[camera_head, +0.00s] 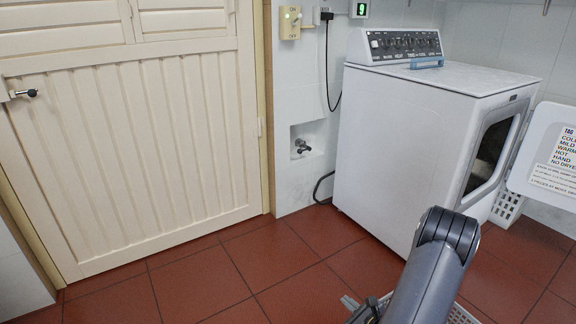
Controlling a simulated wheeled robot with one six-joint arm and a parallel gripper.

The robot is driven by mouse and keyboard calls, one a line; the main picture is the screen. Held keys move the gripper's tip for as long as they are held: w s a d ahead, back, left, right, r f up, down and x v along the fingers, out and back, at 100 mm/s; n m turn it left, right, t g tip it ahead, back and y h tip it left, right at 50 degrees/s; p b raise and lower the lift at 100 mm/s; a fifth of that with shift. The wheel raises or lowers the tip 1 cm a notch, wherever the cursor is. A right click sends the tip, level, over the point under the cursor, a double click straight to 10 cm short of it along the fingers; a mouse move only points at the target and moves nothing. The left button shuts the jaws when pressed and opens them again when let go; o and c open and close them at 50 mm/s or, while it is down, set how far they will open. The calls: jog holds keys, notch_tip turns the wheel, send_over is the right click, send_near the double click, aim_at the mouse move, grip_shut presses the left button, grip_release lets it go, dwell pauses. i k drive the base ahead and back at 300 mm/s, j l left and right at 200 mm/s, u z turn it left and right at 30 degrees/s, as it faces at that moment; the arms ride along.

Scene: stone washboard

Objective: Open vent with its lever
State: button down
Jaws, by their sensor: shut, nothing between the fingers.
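No vent can be made out for certain. The cream wooden door (150,150) on the left has slatted-looking panels (60,18) across its top, cut off by the picture's upper edge. A thin upright strip (135,18) stands between these panels; I cannot tell whether it is a lever. My gripper (352,303) is at the bottom edge, right of centre, low over the floor and partly hidden by my own arm. It is shut and empty, well apart from the door and touching nothing that I can see.
A white washing machine (400,145) stands right of centre, with a blue item (427,62) on top. A white panel with a printed sign (558,165) is at the right edge. A black door handle (28,93) sticks out at left. The red tiled floor (200,280) before the door is clear.

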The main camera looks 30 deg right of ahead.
aim_at(300, 151)
jog(key=i+l, duration=0.15)
jog(key=i, duration=0.7)
jog(key=i+l, duration=0.1)
jog(key=i, duration=0.7)
jog(key=i+l, duration=0.25)
jog(key=l, duration=0.15)
jog(key=i+l, duration=0.25)
jog(key=l, duration=0.2)
jog(key=i+l, duration=0.2)
jog(key=l, duration=0.2)
jog(key=i+l, duration=0.25)
jog(key=l, duration=0.15)
jog(key=l+z, duration=0.05)
